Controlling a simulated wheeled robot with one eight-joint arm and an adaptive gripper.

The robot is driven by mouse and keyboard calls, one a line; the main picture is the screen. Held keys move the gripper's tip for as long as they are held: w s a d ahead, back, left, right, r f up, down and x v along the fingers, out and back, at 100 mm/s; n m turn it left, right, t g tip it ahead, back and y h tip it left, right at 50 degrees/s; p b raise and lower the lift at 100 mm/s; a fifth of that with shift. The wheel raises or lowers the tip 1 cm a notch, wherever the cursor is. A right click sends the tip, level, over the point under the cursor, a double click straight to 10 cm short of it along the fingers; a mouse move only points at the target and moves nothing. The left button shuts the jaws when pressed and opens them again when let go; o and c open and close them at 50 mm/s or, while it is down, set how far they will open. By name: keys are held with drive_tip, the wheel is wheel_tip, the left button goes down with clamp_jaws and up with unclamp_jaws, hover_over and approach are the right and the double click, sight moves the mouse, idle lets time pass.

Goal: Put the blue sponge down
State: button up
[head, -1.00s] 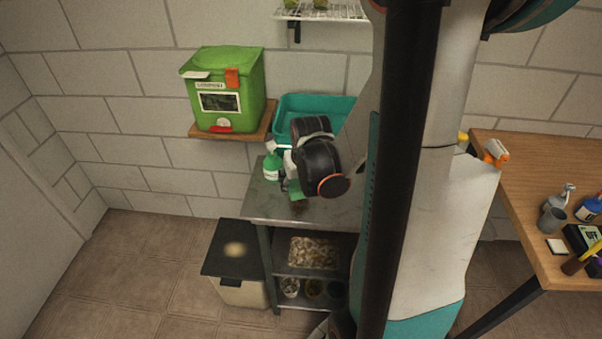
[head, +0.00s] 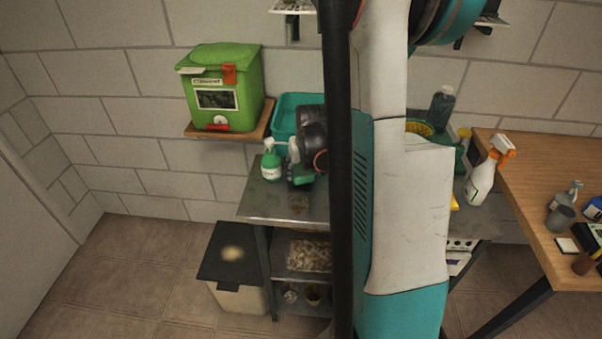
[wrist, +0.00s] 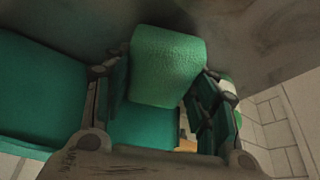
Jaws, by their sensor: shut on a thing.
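My gripper (wrist: 164,82) is shut on a green sponge-like block (wrist: 167,65), which fills the space between the two fingers in the wrist view. The block looks green, and I see no blue sponge. The block is mostly hidden there by my wrist. I cannot tell whether it touches the tabletop.
A teal tub (head: 285,118) stands behind my gripper. A green bin (head: 225,88) sits on a wooden shelf at the left. The front left of the metal table is clear. A white spray bottle with an orange head (head: 481,180) stands at the right, beside the wooden table (head: 520,190).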

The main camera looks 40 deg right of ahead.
drive_tip(key=shift+d+f, duration=0.1)
drive_tip(key=shift+f, duration=0.35)
drive_tip(key=shift+f, duration=0.1)
drive_tip(key=shift+f+b, duration=0.35)
drive_tip(key=shift+b, duration=0.2)
drive_tip(key=shift+f, duration=0.1)
drive_tip(key=o, duration=1.2)
drive_tip(key=shift+f, duration=0.15)
drive_tip(key=shift+r, duration=0.2)
